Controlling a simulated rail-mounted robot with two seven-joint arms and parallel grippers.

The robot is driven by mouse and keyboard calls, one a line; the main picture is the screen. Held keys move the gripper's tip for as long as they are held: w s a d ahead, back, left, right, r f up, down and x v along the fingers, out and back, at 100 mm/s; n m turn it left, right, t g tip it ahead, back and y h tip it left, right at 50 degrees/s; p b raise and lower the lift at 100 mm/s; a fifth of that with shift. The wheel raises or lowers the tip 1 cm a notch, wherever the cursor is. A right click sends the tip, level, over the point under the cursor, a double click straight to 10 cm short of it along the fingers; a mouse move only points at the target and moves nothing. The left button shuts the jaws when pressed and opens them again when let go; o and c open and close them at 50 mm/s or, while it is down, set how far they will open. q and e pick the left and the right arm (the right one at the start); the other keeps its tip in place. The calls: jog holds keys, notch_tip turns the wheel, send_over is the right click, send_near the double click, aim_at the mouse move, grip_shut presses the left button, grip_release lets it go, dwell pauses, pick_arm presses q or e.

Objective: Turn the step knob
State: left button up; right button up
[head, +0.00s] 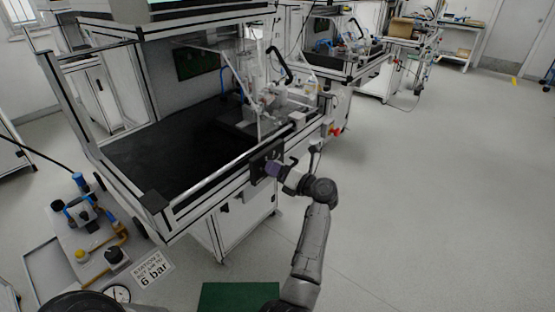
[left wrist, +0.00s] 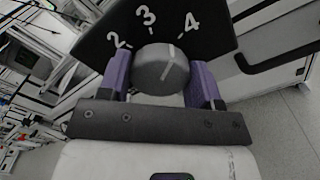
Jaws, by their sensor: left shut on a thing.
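The step knob (left wrist: 160,68) is a dark grey round knob on a black panel (left wrist: 205,45) with the white numbers 2, 3 and 4 in the left wrist view. A short light line on the knob slants up and right, roughly toward the 4. My left gripper (left wrist: 162,84) has purple fingers on both sides of the knob and is shut on it. In the head view my left gripper (head: 273,168) is at the black panel (head: 259,163) on the front of the workbench. The knob is hidden there. My right gripper is not in view.
The workbench (head: 190,197) has a dark top and a test rig (head: 262,98) at its far right. A grey plate with valves (head: 113,255), a gauge (head: 118,293) and a "6 bar" sign lies at lower left. Open floor (head: 430,200) is to the right.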

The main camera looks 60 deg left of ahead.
pick_arm(q)
jog(key=shift+r+m+p, duration=0.2)
jog(key=shift+m+p, duration=0.6)
jog(key=shift+p, duration=0.2)
jog(key=shift+f+m+p, duration=0.15)
jog(key=shift+m+p, duration=0.35)
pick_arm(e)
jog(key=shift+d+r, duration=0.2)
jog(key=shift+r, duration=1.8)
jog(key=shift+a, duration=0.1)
pick_arm(q)
jog(key=o, duration=0.9)
jog(key=shift+d, duration=0.15)
